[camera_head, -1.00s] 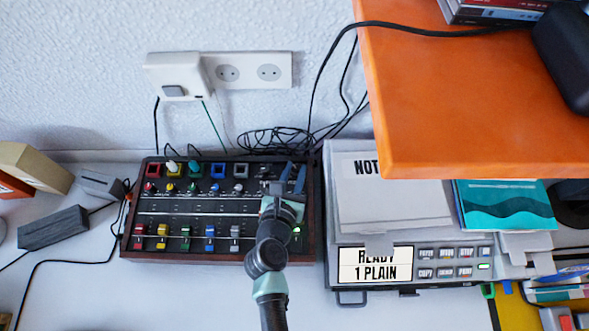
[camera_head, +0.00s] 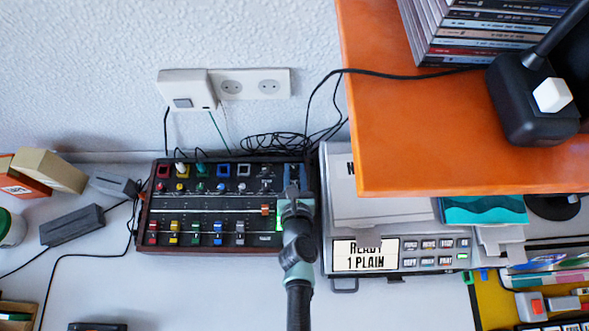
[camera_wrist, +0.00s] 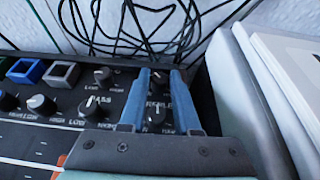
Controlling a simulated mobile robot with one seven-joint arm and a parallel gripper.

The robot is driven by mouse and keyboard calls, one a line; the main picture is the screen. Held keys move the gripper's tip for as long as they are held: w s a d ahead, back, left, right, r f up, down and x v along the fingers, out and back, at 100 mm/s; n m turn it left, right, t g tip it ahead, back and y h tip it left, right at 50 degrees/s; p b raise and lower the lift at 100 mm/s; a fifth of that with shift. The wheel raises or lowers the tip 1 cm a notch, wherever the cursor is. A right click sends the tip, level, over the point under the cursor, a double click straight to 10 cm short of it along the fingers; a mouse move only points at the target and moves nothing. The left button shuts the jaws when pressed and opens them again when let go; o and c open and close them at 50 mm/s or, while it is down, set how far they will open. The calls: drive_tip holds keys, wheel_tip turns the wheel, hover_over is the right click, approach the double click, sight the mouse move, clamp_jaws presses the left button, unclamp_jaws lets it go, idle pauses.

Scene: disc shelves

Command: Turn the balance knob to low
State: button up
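The mixer (camera_head: 200,205), a dark box with a wooden rim, lies on the desk with coloured buttons, sliders and small knobs. My gripper (camera_head: 295,170) is over its back right corner, fingers pointing toward the wall. In the wrist view my gripper (camera_wrist: 161,72) has its two blue-grey fingers apart. A small dark knob (camera_wrist: 158,76) shows between the fingertips, with no clear contact. Another knob (camera_wrist: 157,114) with a partly hidden label sits lower between the fingers. The bass knob (camera_wrist: 89,107) is left of them. I cannot read which knob is labelled balance.
A grey machine (camera_head: 408,262) with a display stands close to the mixer's right side. An orange shelf (camera_head: 400,150) overhangs the back right. Loose black cables (camera_head: 275,143) lie behind the mixer. The desk in front is mostly clear.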

idle(0.3)
drive_tip(key=p+v, duration=0.1)
drive_tip(key=v, duration=1.2)
drive_tip(key=shift+p, duration=0.3)
drive_tip(key=shift+w, duration=0.1)
